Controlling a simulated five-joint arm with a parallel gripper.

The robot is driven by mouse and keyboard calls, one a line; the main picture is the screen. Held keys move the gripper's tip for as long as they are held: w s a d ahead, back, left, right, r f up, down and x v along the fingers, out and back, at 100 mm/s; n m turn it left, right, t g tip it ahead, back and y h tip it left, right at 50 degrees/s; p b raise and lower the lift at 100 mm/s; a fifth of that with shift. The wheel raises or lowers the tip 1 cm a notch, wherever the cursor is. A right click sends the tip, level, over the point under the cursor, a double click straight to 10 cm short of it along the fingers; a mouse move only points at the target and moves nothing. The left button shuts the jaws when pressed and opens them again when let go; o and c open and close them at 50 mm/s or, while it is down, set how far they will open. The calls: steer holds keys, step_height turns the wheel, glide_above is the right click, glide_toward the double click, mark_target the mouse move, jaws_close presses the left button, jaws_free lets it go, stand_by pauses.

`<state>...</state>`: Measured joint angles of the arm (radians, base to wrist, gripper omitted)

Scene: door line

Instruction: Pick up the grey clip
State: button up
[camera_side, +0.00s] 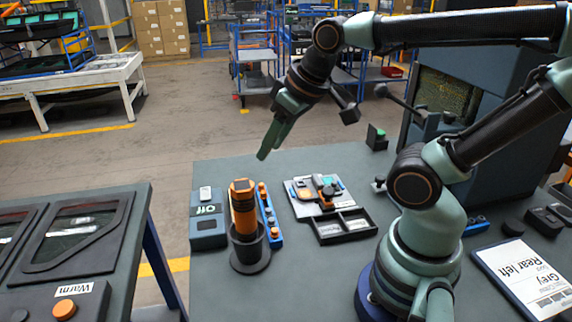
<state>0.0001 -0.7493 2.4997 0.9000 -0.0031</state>
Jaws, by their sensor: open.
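My gripper (266,150) hangs in the air at the upper middle, its green fingers pointing down and left. It is open, and I see nothing between the fingers. It is above and beyond the table's back edge in the picture, apart from all objects. I cannot pick out a grey clip for certain. A light board (298,198) on the table carries small orange, teal and dark pieces, too small to tell apart. A black divided tray (328,238) lies in front of it, with a pale label inside. A sign (525,280) at the right reads "Grey" and "Rear left".
An orange tool (243,205) stands upright in a black holder (250,262), beside a blue strip (270,222) with orange knobs and a grey-blue box (208,227). A door panel stand (75,240) is left across a gap. The table front (290,290) is clear.

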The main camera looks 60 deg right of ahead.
steer(key=n, duration=0.2)
steer(key=n+g, duration=0.6)
steer(key=n, duration=1.6)
glide_above(268, 209)
step_height(268, 209, down, 11)
step_height(268, 209, down, 12)
steer(key=shift+s+r, duration=0.1)
steer(key=shift+r, duration=0.1)
jaws_close()
